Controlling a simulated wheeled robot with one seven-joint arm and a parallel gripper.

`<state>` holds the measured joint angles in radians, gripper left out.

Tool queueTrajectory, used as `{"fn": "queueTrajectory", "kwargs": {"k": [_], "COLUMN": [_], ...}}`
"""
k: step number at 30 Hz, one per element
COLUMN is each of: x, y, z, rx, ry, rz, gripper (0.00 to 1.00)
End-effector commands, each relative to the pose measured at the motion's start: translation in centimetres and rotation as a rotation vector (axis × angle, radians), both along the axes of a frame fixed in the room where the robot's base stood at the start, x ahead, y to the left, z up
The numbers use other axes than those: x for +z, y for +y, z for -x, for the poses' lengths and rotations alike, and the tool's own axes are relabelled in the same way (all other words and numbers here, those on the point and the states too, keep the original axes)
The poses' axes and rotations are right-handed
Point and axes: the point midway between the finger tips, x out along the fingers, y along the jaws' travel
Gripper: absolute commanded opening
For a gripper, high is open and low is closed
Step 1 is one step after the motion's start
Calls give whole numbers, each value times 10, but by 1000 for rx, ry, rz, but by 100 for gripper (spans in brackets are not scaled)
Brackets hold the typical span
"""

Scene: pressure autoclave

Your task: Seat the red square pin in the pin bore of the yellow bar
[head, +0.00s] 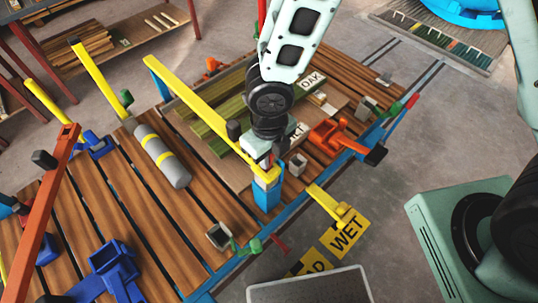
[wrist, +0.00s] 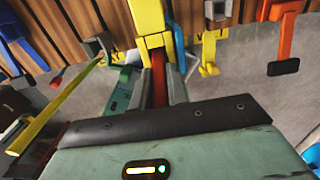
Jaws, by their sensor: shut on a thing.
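My gripper (wrist: 158,92) is shut on the red square pin (wrist: 158,72), which stands between the two grey fingers in the wrist view. The far end of the pin meets the yellow bar's end (wrist: 154,41). I cannot tell whether it is inside the bore or only against it; the bore itself is hidden. In the head view the yellow bar (head: 196,99) runs slantwise over the bench to a blue upright (head: 266,197). My gripper (head: 262,152) is right above that bar end, and the pin is mostly hidden there.
The slatted wooden bench (head: 90,225) holds a grey cylinder with yellow bands (head: 161,155), blue clamps (head: 110,272) and an orange clamp (head: 335,137). Stacked boards (head: 225,115) lie under the bar. A yellow clamp (head: 335,207) juts past the bench's front edge. Open floor lies beyond.

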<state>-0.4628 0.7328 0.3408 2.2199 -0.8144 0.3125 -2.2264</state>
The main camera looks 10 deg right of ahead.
Motion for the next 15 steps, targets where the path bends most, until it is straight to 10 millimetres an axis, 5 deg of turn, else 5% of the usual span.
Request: {"fn": "queueTrajectory", "kwargs": {"k": [3, 4, 6, 15], "x": [-5, -4, -4, -4], "y": [0, 0, 0, 0], "z": [0, 0, 0, 0], "rx": [0, 0, 0, 0], "ry": [0, 0, 0, 0], "rz": [0, 0, 0, 0], "gripper": [0, 22, 38, 38]}}
